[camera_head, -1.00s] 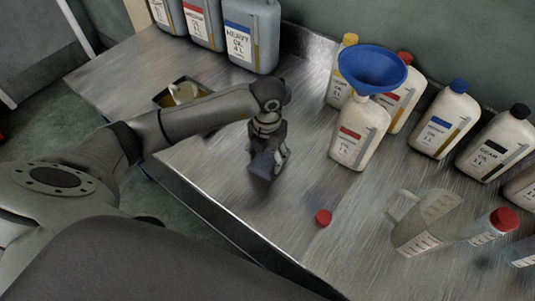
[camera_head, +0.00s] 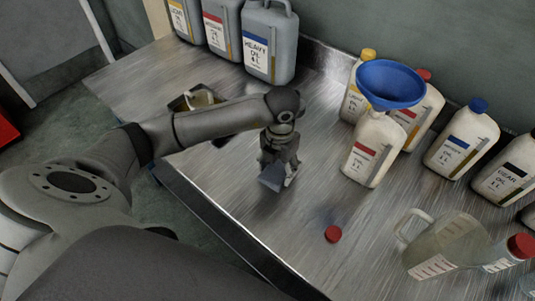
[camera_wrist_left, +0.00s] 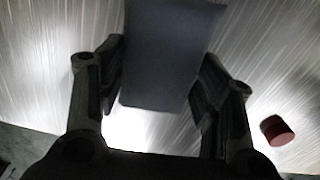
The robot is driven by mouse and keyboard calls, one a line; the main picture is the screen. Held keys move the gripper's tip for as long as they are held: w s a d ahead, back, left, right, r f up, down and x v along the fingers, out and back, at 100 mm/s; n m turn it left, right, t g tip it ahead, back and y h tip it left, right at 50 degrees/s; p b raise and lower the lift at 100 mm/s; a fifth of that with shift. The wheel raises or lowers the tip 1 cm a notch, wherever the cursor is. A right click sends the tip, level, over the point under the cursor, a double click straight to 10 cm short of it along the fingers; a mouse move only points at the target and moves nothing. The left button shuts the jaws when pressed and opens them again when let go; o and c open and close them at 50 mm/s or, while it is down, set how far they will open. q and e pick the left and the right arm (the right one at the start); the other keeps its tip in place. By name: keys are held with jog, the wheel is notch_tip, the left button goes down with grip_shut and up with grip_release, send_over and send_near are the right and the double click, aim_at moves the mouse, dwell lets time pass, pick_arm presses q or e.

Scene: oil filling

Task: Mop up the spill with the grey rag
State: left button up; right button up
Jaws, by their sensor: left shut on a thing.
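My left gripper (camera_head: 277,167) is over the middle of the metal bench and shut on the grey rag (camera_head: 271,178). The rag looks blue-grey, flat and folded, and hangs below the fingers close to the bench top. In the left wrist view the rag (camera_wrist_left: 168,50) sits between the two fingers of my left gripper (camera_wrist_left: 160,75). I cannot make out a spill on the bench; the rag and arm hide part of the surface. My right gripper is not in view.
A red cap (camera_head: 333,234) lies right of the rag, near the front edge. A bottle (camera_head: 372,150) carries a blue funnel (camera_head: 390,84). A clear jug (camera_head: 447,245) stands at the lower right. A small tray (camera_head: 222,97) is behind my arm. Large cans (camera_head: 269,45) stand at the back.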

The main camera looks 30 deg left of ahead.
aim_at(298, 178)
pick_arm(q)
jog(key=d, duration=0.5)
jog(key=shift+d, duration=0.15)
jog(key=a, duration=0.3)
jog(key=s+a+b, duration=0.1)
jog(key=a, duration=0.2)
jog(key=s+a, duration=0.1)
jog(key=a, duration=0.3)
jog(key=d, duration=1)
jog(key=w+a+b, duration=0.1)
jog(key=a, duration=0.2)
jog(key=w+a+b, duration=0.1)
jog(key=a, duration=0.2)
jog(key=w+a+b, duration=0.1)
jog(key=a, duration=0.2)
jog(key=shift+w+a+f, duration=0.1)
jog(key=shift+w+f, duration=0.05)
jog(key=shift+w, duration=0.2)
jog(key=shift+w+a+b, duration=0.15)
jog(key=shift+a+b, duration=0.2)
jog(key=shift+a, duration=0.05)
jog(key=d, duration=1)
jog(key=a, duration=0.1)
jog(key=s+a, duration=0.1)
jog(key=a, duration=0.1)
jog(key=s+a, duration=0.1)
jog(key=a, duration=0.1)
